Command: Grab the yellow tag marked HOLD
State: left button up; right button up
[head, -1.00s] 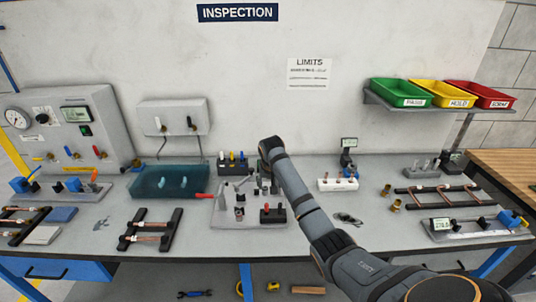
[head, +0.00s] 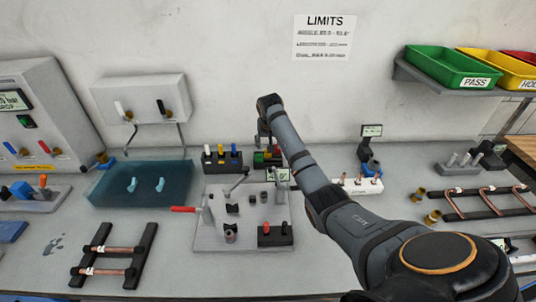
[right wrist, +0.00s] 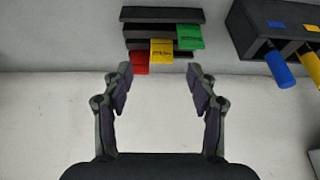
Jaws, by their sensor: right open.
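The yellow tag (right wrist: 161,51) hangs from a dark slotted rack (right wrist: 162,14) in the right wrist view, between a red tag (right wrist: 139,62) and a green tag (right wrist: 190,37). Its lettering is too small to read. My right gripper (right wrist: 160,77) is open and empty, its fingers either side of the yellow tag's line but short of it. In the head view my right gripper (head: 264,138) is over the back of the bench by the rack, which my arm partly hides. My left gripper is out of view.
Blue and yellow handled tools (right wrist: 280,68) stand in a dark block right of the tags in the wrist view. Green PASS (head: 455,66) and yellow HOLD (head: 503,70) bins sit on a shelf at right.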

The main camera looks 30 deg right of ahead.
aim_at(268, 155)
jog(key=shift+x, duration=1.2)
jog(key=shift+w+p, duration=0.25)
jog(key=shift+p, duration=0.05)
jog(key=x, duration=0.3)
jog(key=shift+w+d+f+p, duration=0.1)
jog(key=shift+w+f+p, duration=0.05)
jog(key=shift+f+p, duration=0.2)
jog(key=shift+w+d+f, duration=0.1)
jog(key=shift+w+f, duration=0.1)
jog(key=shift+f, duration=0.2)
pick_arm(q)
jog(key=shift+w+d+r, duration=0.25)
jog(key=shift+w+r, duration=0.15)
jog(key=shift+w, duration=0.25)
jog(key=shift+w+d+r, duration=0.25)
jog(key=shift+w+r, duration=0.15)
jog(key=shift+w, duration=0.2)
pick_arm(e)
jog(key=shift+r, duration=0.1)
jog(key=shift+s, duration=0.1)
jog(key=shift+c, duration=1.3)
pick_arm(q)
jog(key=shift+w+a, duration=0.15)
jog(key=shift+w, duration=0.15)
pick_arm(e)
jog(key=c, duration=0.6)
